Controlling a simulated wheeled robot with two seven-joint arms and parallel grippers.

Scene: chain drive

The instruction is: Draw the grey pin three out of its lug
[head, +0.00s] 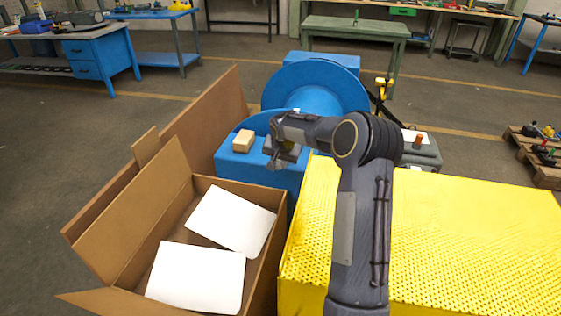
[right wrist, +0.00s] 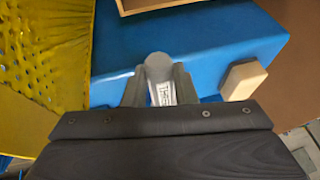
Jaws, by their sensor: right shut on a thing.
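My right gripper (head: 279,160) is over the near part of the blue machine (head: 225,165). In the right wrist view its fingers (right wrist: 158,90) are closed on a grey pin (right wrist: 158,67) with a round end and a white label, partly readable as "THRE". The blue surface (right wrist: 225,40) lies behind the pin. I cannot make out the lug in either view, so I cannot tell whether the pin is still in it. In the head view my own gripper and arm hide the pin. My left gripper is not in view.
A wooden block (head: 243,141) sits on the blue machine, left of the gripper. A large blue disc (head: 325,80) stands behind. A yellow perforated cover (head: 460,230) fills the right front. An open cardboard box (head: 125,240) holding white sheets (head: 200,270) stands at the left front.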

